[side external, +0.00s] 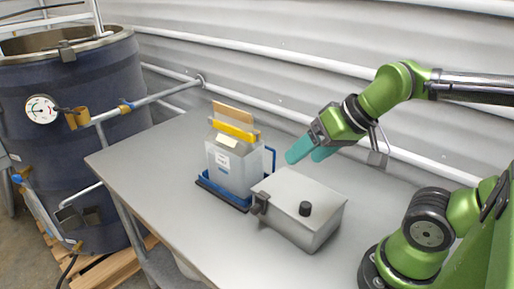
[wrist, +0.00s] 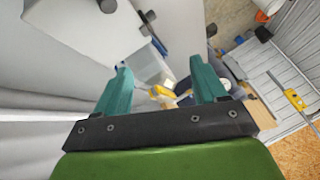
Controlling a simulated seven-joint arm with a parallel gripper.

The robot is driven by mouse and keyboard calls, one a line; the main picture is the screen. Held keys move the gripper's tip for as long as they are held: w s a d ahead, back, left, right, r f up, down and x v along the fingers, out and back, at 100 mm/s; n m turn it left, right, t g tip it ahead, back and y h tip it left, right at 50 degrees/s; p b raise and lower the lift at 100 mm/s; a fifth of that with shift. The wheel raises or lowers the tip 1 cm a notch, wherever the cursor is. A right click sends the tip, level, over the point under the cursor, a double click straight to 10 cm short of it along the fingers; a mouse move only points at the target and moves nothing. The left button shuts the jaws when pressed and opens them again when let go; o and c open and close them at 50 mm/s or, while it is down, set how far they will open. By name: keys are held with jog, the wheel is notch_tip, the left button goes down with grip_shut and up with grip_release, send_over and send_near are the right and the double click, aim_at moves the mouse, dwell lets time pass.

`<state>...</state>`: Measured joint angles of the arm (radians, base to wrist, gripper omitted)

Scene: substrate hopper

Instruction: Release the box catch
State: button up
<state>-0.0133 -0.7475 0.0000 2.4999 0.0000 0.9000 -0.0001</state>
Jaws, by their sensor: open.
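The grey metal box (side external: 297,222) sits on the table with its lid down. In the wrist view my gripper (wrist: 160,72) is open with nothing held between the fingers. There the knob (wrist: 107,5) shows at the top edge and what looks like the catch (wrist: 149,16) lies ahead of the fingers.
A clear hopper (side external: 230,165) with a yellow bar (side external: 234,131) stands in a blue tray (side external: 222,194) close left of the box. A blue tank (side external: 75,130) with a gauge stands beyond the table's left end. The table's front left (side external: 165,190) is clear.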

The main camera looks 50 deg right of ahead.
jog(key=a+f, duration=0.1)
jog(key=a+n+g, duration=0.1)
jog(key=shift+s+a+f, duration=0.1)
jog(key=shift+a+f, duration=0.2)
jog(key=shift+f, duration=0.05)
jog(key=c, duration=0.5)
jog(key=shift+s+a+f+m+g, duration=0.1)
jog(key=shift+a+f+m+g, duration=0.4)
jog(key=shift+a+f+m, duration=0.3)
jog(key=c, duration=0.4)
jog(key=shift+a+f+m, duration=0.1)
jog(key=shift+f+m, duration=0.15)
jog(key=shift+m, duration=0.45)
jog(key=shift+c, duration=1.3)
jog(key=m, duration=0.1)
jog(key=f+m+h, duration=0.1)
jog(key=shift+a+m, duration=0.3)
jog(key=shift+m, duration=0.1)
grip_shut()
jog(key=m, duration=0.3)
jog(key=m+h, duration=0.1)
jog(key=m, duration=0.2)
jog(key=w+m, duration=0.1)
jog(key=m, duration=0.3)
jog(key=shift+w+d+f, duration=0.1)
jog(key=shift+d+f, duration=0.05)
jog(key=shift+d, duration=0.05)
